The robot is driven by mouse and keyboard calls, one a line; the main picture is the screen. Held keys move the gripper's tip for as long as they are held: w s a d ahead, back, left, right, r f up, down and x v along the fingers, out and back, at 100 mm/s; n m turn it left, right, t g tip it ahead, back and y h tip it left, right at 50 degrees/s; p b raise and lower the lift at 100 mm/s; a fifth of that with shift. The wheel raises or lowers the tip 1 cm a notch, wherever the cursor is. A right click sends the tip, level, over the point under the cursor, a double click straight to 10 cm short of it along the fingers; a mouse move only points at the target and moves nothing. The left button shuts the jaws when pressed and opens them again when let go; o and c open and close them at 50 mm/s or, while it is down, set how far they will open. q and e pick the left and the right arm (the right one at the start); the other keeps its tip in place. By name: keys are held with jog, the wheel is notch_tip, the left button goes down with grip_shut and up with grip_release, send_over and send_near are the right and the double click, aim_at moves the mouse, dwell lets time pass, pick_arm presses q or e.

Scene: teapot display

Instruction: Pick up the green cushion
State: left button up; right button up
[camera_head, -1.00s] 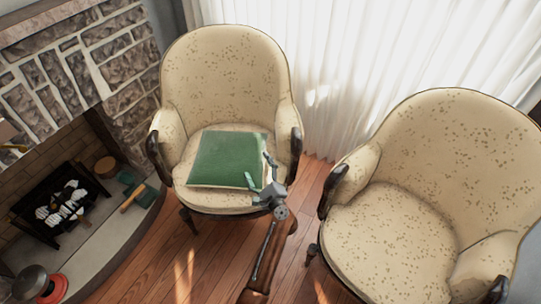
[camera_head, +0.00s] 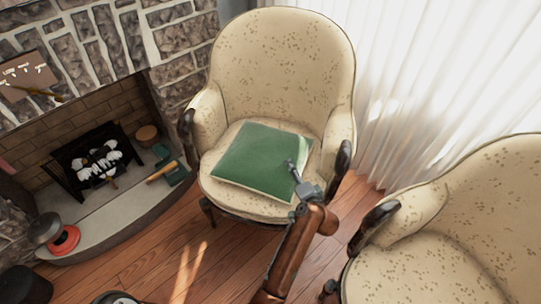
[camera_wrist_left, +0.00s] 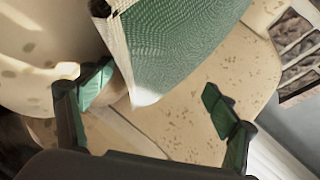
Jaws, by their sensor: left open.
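The green cushion (camera_head: 255,155) lies on the seat of the beige speckled armchair (camera_head: 285,50), in the middle of the head view. My left gripper (camera_head: 294,190) is open at the cushion's right front edge. In the left wrist view the cushion (camera_wrist_left: 180,45) enters from the top, its pale-edged corner pointing down between the two spread fingers of my left gripper (camera_wrist_left: 152,95). Both fingers look apart from the cushion there. The speckled seat shows below it. My right gripper is not in view.
A second beige armchair (camera_head: 430,272) stands at the lower right. A stone fireplace (camera_head: 100,38) with a hearth (camera_head: 130,212) is on the left. White curtains (camera_head: 440,80) hang at the right. Wooden floor (camera_head: 160,262) is open in front of the first chair.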

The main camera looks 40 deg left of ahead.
pick_arm(q)
jog(key=shift+x, duration=1.2)
jog(key=shift+f, duration=0.1)
jog(key=shift+c, duration=0.6)
jog(key=c, duration=1.2)
